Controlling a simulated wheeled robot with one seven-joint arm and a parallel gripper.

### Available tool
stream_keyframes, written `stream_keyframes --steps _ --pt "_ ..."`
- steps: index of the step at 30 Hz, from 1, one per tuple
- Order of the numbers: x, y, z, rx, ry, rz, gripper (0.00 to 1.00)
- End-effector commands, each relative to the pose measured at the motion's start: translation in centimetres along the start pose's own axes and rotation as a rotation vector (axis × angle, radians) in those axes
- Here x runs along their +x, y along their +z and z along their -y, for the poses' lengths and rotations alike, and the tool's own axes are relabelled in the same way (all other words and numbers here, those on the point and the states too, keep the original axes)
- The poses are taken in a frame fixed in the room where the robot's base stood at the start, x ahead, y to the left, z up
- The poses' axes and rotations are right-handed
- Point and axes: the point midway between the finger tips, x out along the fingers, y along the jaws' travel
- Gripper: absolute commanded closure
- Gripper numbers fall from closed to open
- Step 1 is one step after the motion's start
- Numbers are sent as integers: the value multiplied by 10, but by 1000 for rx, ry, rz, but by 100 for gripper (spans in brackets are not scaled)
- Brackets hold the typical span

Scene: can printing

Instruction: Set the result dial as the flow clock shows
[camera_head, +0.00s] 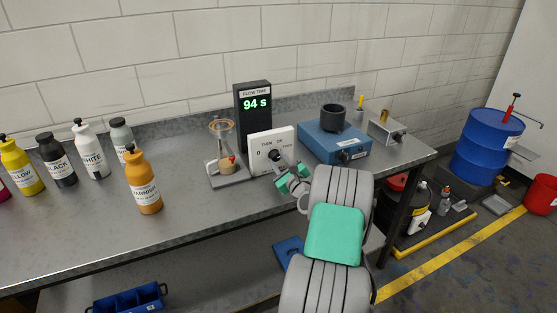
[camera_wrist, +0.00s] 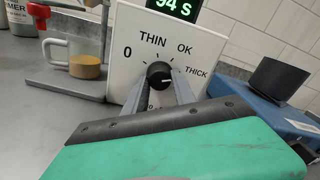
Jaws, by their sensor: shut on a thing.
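The flow clock (camera_head: 253,120) is a dark upright box reading 94 s in green; the lower part of its display (camera_wrist: 172,8) also shows at the top of the wrist view. The result dial is a white panel (camera_head: 260,142) in front of it, marked 0, THIN, OK and THICK in the wrist view (camera_wrist: 203,48). Its round black knob (camera_wrist: 158,70) sits in the panel's middle. My gripper (camera_head: 279,161) reaches the panel from the front right. Its two fingers (camera_wrist: 162,84) are shut on the knob, one on each side. I cannot tell for sure which mark the knob points at.
A flow cup stand (camera_head: 230,178) with a small beaker is close left of the panel. A blue device (camera_head: 335,142) with a black cup is close right. Several paint bottles, including an orange one (camera_head: 143,185), stand further left. Bare bench lies between.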

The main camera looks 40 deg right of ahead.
Motion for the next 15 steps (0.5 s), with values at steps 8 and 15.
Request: stream_keyframes --steps 8,15 --pt "0 -1 -1 9 0 -2 100" --pt "0 -1 -1 8 1 -1 59"
